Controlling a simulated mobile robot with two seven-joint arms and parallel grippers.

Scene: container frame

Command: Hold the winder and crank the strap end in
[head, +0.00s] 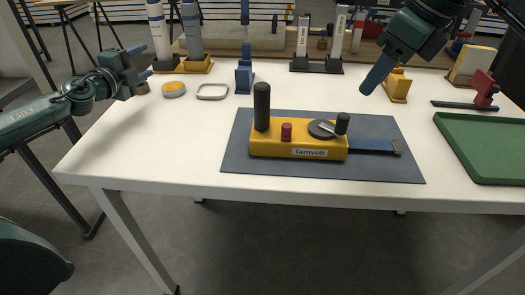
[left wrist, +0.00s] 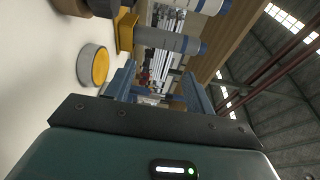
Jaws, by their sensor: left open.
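The yellow winder (head: 298,148), labelled Tarnvolt, sits on a dark grey mat (head: 240,172). A tall black handle (head: 262,107) stands at its left end, with a red knob (head: 286,132) beside it. A grey crank disc with a black crank knob (head: 342,123) is on its right end. A blue strap (head: 371,145) lies flat out to the right, ending in a dark tip (head: 398,147).
Upright cylinders, a blue stand (head: 244,78) and yellow blocks line the back. A green tray (head: 485,148) is at right.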

